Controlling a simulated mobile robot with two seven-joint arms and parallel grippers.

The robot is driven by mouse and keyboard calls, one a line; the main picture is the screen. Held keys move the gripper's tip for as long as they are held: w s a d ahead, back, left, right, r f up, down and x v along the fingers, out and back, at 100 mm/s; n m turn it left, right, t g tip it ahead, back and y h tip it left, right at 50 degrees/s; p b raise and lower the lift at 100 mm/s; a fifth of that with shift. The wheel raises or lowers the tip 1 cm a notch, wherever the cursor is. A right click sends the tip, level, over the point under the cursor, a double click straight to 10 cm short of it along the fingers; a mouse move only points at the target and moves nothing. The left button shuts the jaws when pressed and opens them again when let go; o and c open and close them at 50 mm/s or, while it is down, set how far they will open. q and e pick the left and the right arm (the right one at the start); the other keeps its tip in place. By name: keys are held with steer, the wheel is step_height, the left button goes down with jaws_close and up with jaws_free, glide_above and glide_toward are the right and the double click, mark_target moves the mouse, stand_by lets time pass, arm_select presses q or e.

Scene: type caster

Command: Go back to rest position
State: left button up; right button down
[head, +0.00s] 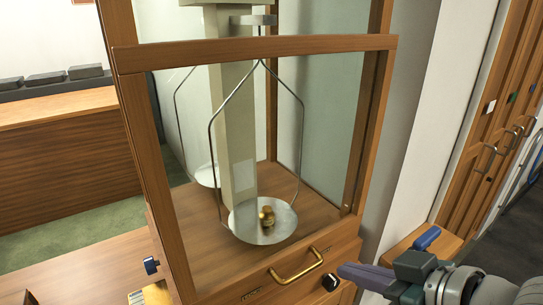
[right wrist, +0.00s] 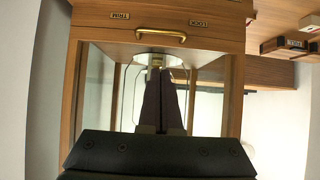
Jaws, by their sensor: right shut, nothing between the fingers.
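My right gripper (head: 350,272) comes in from the lower right in the head view. Its purple-grey fingers are together and empty, pointing left just beside the black knob on the front of a wooden balance case (head: 255,50). In the right wrist view the shut fingers (right wrist: 163,72) point at the case front, below the brass handle. My left gripper is not in the head view.
The case holds a balance with a hanging metal pan (head: 245,230) bearing a brass weight (head: 267,216). A brass handle (head: 297,267) and black knob (head: 331,281) protrude from its front. A blue object (head: 427,238) lies on a wooden surface at right.

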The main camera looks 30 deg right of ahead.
steer(key=s+a+r+n+g, duration=0.1)
steer(key=s+a+r+g, duration=0.1)
steer(key=s+a+g, duration=0.3)
steer(key=s+a+r+g, duration=0.2)
steer(key=s, duration=0.5)
step_height(320, 180, up, 22)
steer(key=s+p, duration=0.1)
steer(key=p, duration=2)
steer(key=shift+f+g+h, duration=0.15)
steer(key=shift+g+h, duration=0.15)
steer(key=shift+h, duration=0.1)
